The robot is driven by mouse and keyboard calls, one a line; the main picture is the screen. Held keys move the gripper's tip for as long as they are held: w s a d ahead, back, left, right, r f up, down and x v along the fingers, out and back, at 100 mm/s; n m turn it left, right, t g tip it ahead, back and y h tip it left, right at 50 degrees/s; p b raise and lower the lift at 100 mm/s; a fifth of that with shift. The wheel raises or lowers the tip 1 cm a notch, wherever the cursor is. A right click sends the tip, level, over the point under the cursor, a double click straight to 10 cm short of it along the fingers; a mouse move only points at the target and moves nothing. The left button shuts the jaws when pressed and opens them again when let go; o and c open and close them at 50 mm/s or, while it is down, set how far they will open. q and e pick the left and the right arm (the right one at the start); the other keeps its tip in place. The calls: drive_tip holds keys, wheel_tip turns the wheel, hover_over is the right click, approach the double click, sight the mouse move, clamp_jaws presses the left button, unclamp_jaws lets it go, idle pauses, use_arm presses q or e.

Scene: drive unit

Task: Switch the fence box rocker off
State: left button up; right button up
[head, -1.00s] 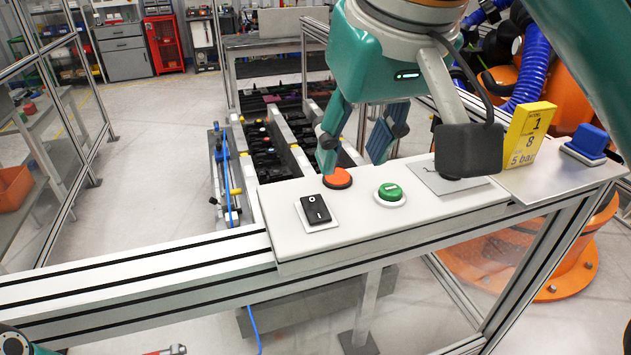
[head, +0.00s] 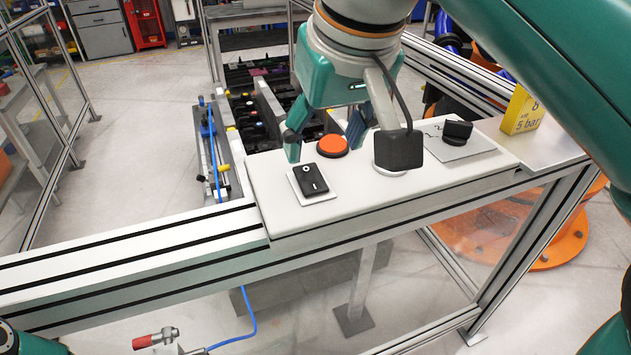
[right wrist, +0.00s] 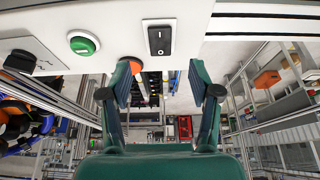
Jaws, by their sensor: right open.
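The fence box rocker (head: 314,181) is a black switch on a white plate, at the left end of the pale panel (head: 375,197). It is marked O on its far half and I on its near half; I cannot tell which half is pressed in. It also shows at the top of the right wrist view (right wrist: 160,39). My right gripper (head: 325,136) is open and empty, pointing down just behind the rocker, with its fingers around the orange button's far side in the picture. The right wrist view shows both fingers (right wrist: 160,78) spread apart, clear of the rocker. My left gripper is out of view.
Beside the rocker are an orange button (head: 332,146), a green button (right wrist: 84,43) hidden in the head view by my right gripper, and a black rotary switch (head: 456,132). A yellow sign (head: 521,110) stands at the right. The rail (head: 130,240) on the left is bare.

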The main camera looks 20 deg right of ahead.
sight(313, 183)
drive_tip(key=b+x, duration=0.1)
drive_tip(key=x, duration=0.7)
drive_tip(key=shift+w+f, duration=0.1)
drive_tip(key=shift+f, duration=0.1)
